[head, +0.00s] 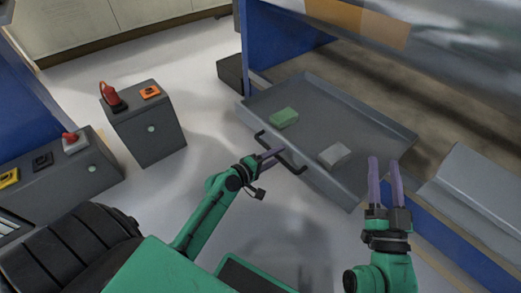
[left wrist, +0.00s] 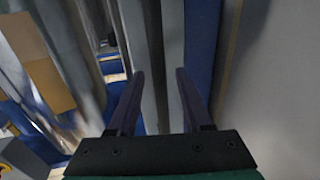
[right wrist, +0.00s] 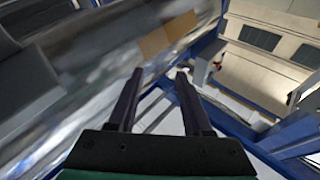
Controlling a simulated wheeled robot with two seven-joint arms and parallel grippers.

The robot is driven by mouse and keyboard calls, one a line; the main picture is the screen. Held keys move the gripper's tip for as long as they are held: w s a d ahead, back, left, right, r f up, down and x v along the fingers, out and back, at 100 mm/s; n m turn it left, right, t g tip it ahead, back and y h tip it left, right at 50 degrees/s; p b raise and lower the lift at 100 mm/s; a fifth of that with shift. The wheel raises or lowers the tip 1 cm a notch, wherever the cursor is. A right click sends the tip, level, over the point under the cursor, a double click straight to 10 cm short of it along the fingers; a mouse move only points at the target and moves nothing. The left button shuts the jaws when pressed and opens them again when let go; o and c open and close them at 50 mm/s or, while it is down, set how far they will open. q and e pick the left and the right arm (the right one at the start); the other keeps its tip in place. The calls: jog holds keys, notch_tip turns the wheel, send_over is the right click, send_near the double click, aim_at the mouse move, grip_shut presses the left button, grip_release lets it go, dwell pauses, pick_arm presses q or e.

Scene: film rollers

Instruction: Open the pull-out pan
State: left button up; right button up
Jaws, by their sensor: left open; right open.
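The pull-out pan (head: 352,103) is a shallow grey tray extending out from under the large machine in the head view. A green block (head: 284,118) and a pale grey block (head: 334,155) lie in it. Its black bar handle (head: 292,168) runs along the front wall. My left gripper (head: 272,157) is open, its fingers overlapping the handle's middle in the head view; I cannot tell whether they touch it. My right gripper (head: 384,165) is open and empty, right of the pan's front corner.
The blue-framed machine (head: 440,65) stands above and behind the pan. Grey cabinets (head: 150,130) with red and orange items stand at left. A grey box-like panel (head: 475,190) lies right of my right gripper. Pale floor (head: 205,110) is clear left of the pan.

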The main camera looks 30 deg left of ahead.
jog(key=s+f+g+p, duration=0.1)
jog(key=s+f+g, duration=0.2)
jog(key=f, duration=0.7)
pick_arm(q)
jog(key=b+v, duration=0.1)
jog(key=v, duration=1.3)
jog(key=shift+s, duration=0.15)
pick_arm(e)
jog(key=w+r+t, duration=0.3)
jog(key=r, duration=0.7)
jog(key=shift+r, duration=0.4)
